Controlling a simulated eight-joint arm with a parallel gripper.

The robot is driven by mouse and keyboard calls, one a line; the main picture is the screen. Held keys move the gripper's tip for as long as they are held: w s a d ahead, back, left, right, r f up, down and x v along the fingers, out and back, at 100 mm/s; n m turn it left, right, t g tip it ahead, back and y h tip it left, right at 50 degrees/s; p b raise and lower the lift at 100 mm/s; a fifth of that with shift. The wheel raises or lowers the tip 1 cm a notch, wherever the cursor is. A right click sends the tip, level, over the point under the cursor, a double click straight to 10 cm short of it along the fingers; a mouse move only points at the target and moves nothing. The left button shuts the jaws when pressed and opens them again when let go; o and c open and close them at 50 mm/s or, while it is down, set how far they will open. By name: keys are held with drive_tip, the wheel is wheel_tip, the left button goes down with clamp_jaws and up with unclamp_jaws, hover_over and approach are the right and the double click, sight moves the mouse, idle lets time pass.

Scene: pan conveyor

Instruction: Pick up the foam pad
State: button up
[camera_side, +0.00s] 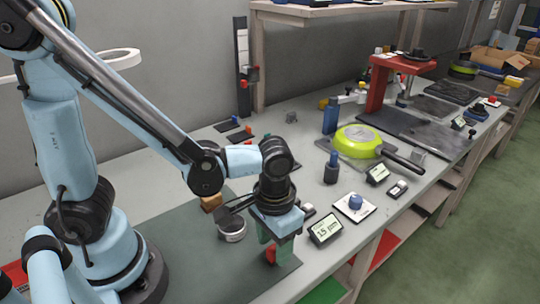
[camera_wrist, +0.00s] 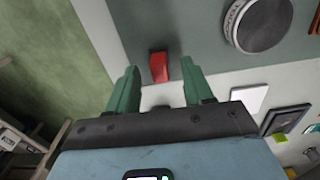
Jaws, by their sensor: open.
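A small red block (camera_wrist: 158,66), which may be the foam pad, lies on the dark green mat (camera_wrist: 180,25) in the wrist view. It shows between the tips of my gripper's green fingers (camera_wrist: 159,72), with a gap on either side. In the side view the red block (camera_side: 271,255) is at the fingers' lower end, partly hidden by them. My gripper (camera_side: 275,250) is open and points down near the mat's right edge. I cannot tell how far the tips are above the mat.
A round grey-topped tin (camera_side: 231,228) stands left of my gripper, with a brown block (camera_side: 211,202) behind it. A small display (camera_side: 326,229) and a white plate with a blue knob (camera_side: 355,204) are to the right. A green pan (camera_side: 358,141) lies farther back.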

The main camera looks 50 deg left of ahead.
drive_tip(key=shift+f, duration=1.05)
clamp_jaws()
